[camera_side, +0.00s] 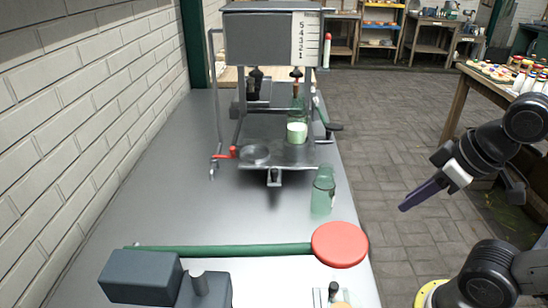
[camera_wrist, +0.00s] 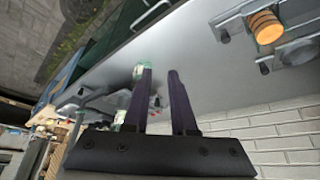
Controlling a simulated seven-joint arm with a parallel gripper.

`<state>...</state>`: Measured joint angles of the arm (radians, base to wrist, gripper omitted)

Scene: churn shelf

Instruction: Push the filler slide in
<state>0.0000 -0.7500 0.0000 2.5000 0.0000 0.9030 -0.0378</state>
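The filler (camera_side: 272,40) is a grey box with a 1-to-5 scale above a metal stand. Under its spouts is a metal platform (camera_side: 225,178), likely the filler slide, with a small tab (camera_side: 274,178) at its front. Another clear green bottle (camera_side: 322,190) stands on the table in front. My gripper (camera_side: 404,208) is in the air right of the table, apart from everything. In the wrist view its two dark fingers (camera_wrist: 159,70) are apart and empty.
A green bar with a red disc (camera_side: 340,245) lies across the front of the metal table, near dark blocks (camera_side: 140,277). A red-ended lever (camera_side: 226,153) is at the filler's left. A brick wall bounds the left. Open floor lies right of the table.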

